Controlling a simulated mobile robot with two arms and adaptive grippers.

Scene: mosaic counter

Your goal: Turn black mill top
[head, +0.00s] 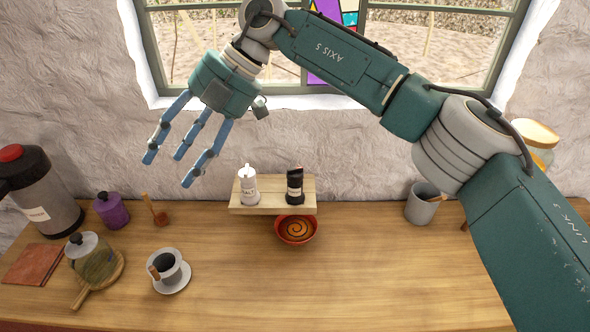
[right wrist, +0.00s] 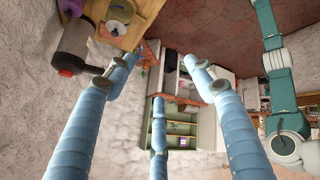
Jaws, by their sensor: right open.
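The black mill (head: 294,189) stands upright on the right part of a small wooden shelf (head: 271,209), its dark top showing. A white mill (head: 249,189) stands beside it on the left, apart from it. My right gripper (head: 171,167) hangs in front of the wall, up and to the left of both mills, with its three blue fingers spread and nothing between them. In the right wrist view the open fingers (right wrist: 158,80) also show empty, and I cannot see either mill there. My left gripper is not in view.
A red bowl (head: 296,229) sits just below the shelf. A cup on a saucer (head: 169,275), a glass pot (head: 91,257), a purple jar (head: 111,210) and a large flask (head: 38,192) stand left. A grey mug (head: 422,204) stands right. The front middle counter is clear.

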